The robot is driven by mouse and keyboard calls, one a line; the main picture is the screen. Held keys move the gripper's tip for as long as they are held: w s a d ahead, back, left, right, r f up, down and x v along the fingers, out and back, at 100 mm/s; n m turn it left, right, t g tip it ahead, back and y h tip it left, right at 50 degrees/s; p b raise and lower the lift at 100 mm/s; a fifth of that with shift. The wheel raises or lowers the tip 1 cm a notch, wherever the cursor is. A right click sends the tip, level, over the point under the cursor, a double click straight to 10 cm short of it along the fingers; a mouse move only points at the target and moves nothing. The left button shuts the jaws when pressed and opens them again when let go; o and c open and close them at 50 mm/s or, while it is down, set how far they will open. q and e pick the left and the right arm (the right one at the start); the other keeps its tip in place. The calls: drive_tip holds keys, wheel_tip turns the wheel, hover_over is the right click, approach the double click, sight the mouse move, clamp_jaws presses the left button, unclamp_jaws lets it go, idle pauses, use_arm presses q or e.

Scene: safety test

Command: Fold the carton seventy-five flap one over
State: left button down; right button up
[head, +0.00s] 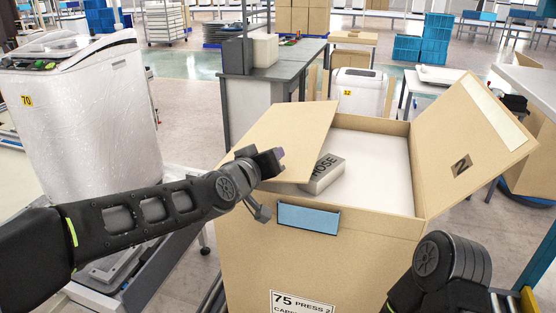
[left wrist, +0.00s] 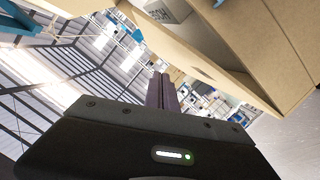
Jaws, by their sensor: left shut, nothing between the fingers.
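The open cardboard carton (head: 350,240), labelled 75 on its front, stands before me. Its left flap (head: 295,132) leans inward over the left part of the opening; I take it for flap one, though no number shows on it. The right flap (head: 470,125), marked 2, stands raised and leans outward. My left gripper (head: 275,158) is shut and empty, at the left flap's near edge; I cannot tell whether it touches. Its fingers (left wrist: 162,92) show in the left wrist view beside the carton (left wrist: 265,50). My right arm shows at lower right, its gripper out of view.
A grey box marked HOSE (head: 322,174) sits inside the carton on white filling (head: 375,165), partly under the left flap. A wrapped machine (head: 85,110) marked 70 stands at left. A grey workbench (head: 285,68) stands behind the carton.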

use_arm(q)
drive_tip(key=r, duration=0.1)
drive_tip(key=r+p, duration=0.1)
drive_tip(key=shift+a+r, duration=0.25)
drive_tip(key=shift+r, duration=0.1)
drive_tip(key=d+v, duration=0.1)
drive_tip(key=v, duration=0.8)
drive_tip(key=shift+s+a+f, duration=0.2)
drive_tip(key=shift+s+f, duration=0.1)
drive_tip(key=shift+s, duration=0.3)
